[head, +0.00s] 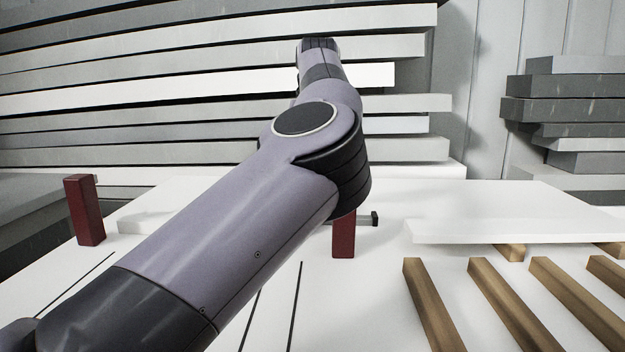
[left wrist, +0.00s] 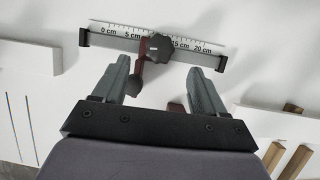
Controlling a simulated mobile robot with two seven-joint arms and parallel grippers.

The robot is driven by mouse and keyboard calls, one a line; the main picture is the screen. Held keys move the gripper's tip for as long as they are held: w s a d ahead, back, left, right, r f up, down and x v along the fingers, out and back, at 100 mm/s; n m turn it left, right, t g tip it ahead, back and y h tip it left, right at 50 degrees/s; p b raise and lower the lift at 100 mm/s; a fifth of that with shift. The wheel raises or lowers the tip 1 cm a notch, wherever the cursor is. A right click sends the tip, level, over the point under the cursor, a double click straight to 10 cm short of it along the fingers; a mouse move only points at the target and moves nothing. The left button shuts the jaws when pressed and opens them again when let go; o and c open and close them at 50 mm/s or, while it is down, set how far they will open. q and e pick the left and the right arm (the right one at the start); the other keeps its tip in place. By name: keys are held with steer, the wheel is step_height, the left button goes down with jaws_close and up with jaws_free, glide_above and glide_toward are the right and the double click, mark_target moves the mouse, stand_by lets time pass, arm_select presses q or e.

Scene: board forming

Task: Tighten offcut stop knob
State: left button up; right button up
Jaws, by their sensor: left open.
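In the left wrist view a dark, lobed knob (left wrist: 157,47) sits at the middle of a rail with a white centimetre scale (left wrist: 118,29). A dark red piece (left wrist: 143,48) shows beside it, and an arm with a dark ball end (left wrist: 125,86) reaches toward my gripper. My left gripper (left wrist: 158,64) is open and empty, its two fingertips pointing at the rail. The knob lies ahead, between the lines of the fingers; I cannot tell the remaining gap. In the head view my left arm hides the knob and the gripper. My right gripper is not in view.
Dark red posts stand on the white table (head: 500,200), one at left (head: 84,210) and one at centre (head: 343,236). A rail end (head: 374,218) shows beside the arm. Wooden slats (head: 432,305) and a white board (head: 500,232) lie at right. Stacked boards (head: 400,150) fill the back.

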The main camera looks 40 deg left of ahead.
arm_select(q)
steer(key=shift+n, duration=0.7)
steer(key=b+x, duration=0.2)
steer(key=x, duration=0.5)
steer(key=shift+f, duration=0.15)
steer(key=c, duration=1.1)
